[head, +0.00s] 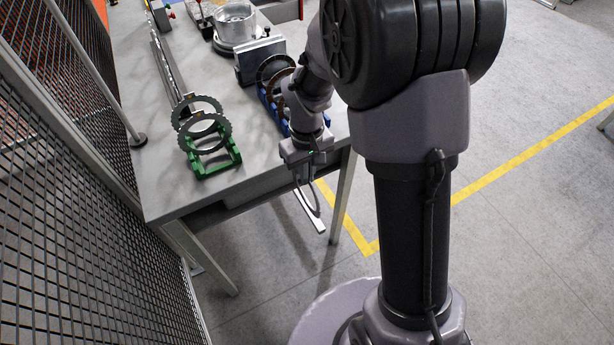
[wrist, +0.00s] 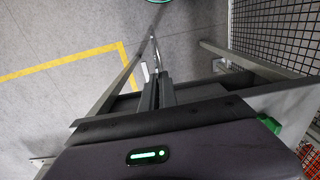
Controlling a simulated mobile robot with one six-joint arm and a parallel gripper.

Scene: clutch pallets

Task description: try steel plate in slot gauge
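My gripper (head: 308,172) hangs beside the front edge of the table, right of the green rack. A thin, curved grey piece (head: 316,203) hangs below it, seen almost edge-on, and looks like a steel plate. In the wrist view the fingers (wrist: 157,80) are close together, with the thin edge (wrist: 153,45) running out from between them. A green rack (head: 218,164) holds toothed grey ring plates (head: 205,130) upright. A grey block (head: 258,62) behind the blue rack may be the slot gauge; its slot cannot be made out.
A blue rack (head: 283,118) with dark and brown rings (head: 274,72) stands partly behind my arm. A long rail (head: 168,62) and a round metal housing (head: 236,22) are on the table (head: 175,185). Mesh fencing (head: 75,190) borders the left. Floor in front is open.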

